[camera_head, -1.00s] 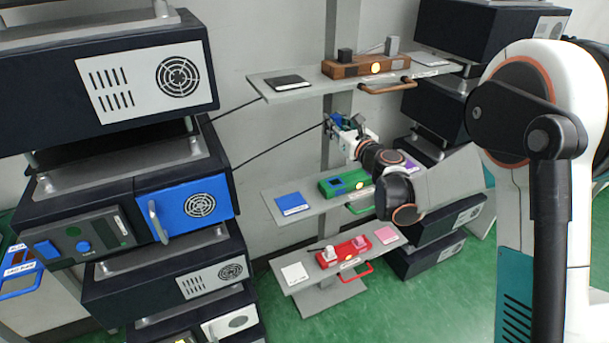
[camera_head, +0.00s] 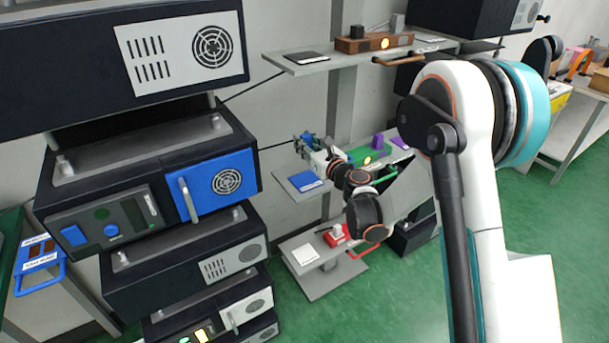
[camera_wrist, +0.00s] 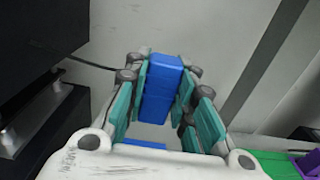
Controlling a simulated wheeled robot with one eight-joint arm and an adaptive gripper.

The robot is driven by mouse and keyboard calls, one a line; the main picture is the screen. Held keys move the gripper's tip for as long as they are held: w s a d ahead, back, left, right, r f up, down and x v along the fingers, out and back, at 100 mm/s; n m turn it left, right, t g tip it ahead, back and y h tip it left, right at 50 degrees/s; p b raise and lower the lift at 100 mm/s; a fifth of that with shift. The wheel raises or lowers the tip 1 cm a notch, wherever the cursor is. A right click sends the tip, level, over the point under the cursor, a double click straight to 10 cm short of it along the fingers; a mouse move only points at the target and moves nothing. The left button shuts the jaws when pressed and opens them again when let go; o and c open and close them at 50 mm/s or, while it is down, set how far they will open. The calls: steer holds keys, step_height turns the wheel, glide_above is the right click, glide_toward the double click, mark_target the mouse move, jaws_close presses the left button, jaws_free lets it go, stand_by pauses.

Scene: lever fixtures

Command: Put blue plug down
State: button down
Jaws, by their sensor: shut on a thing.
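The blue plug (camera_wrist: 161,90) is a blue block gripped between the teal finger pads in the wrist view. My gripper (camera_head: 306,143) is shut on it and holds it above the middle shelf in the head view. A flat blue pad (camera_head: 306,181) lies at the left end of that shelf, below the gripper, with a gap between. A sliver of blue, likely this pad, shows under the plug in the wrist view (camera_wrist: 145,143). The green fixture (camera_head: 370,160), with a lit yellow button, stands right of the pad, partly hidden by my arm.
A purple block (camera_head: 378,140) stands at the green fixture. The top shelf holds a brown fixture (camera_head: 375,43) and a black pad (camera_head: 306,57). The lower shelf holds a red fixture (camera_head: 337,235) and a white pad (camera_head: 305,254). Dark stacked units (camera_head: 150,170) stand at the left.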

step_height(320, 180, down, 9)
steer(key=b, duration=0.3)
steer(key=shift+f, duration=0.2)
steer(key=shift+f, duration=0.15)
steer(key=c, duration=1.3)
jaws_free()
steer(key=shift+c, duration=0.2)
